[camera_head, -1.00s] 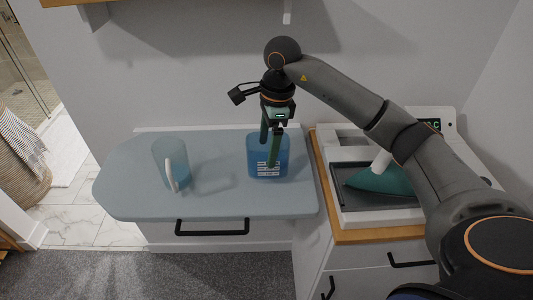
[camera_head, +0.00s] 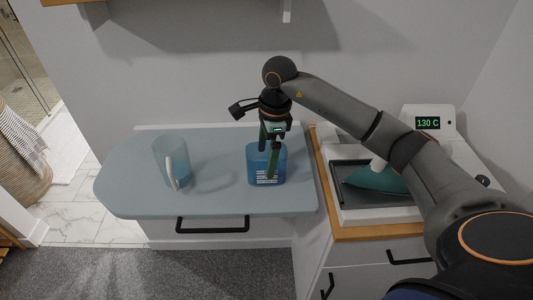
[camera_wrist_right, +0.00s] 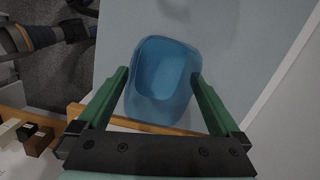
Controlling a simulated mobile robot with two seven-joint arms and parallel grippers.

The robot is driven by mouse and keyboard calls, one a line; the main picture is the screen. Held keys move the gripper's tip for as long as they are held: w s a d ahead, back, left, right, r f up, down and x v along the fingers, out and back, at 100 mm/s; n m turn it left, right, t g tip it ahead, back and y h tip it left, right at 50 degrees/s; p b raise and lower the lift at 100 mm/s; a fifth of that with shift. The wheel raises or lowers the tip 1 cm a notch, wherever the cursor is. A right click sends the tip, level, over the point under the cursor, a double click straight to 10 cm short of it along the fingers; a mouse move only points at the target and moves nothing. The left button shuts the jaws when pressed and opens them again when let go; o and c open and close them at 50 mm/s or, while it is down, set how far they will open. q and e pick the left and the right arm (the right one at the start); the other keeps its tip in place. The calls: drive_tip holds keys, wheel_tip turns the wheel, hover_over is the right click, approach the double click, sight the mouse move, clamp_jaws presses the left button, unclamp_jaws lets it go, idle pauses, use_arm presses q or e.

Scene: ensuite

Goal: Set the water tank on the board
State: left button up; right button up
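The water tank (camera_head: 254,172) is a blue, see-through, open-topped container with a white label, upright over the right part of the pale blue-grey board (camera_head: 220,203). I cannot tell whether its base touches the board or is slightly above it. My right gripper (camera_head: 268,160) reaches down to it and is shut on it. In the right wrist view the tank (camera_wrist_right: 165,75) sits between the two green fingers of the right gripper (camera_wrist_right: 160,73), which press its sides. My left gripper is not in view.
A clear jug (camera_head: 168,152) with a white handle and blue water stands on the board's left part. At right, a steam station (camera_head: 350,218) carries a teal iron (camera_head: 385,181); its display (camera_head: 428,123) reads 130 C. The board between jug and tank is clear.

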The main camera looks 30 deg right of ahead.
wheel_tip(320, 180, up, 12)
drive_tip(key=d, duration=0.1)
drive_tip(key=shift+s+d+r, duration=0.15)
drive_tip(key=shift+s, duration=0.1)
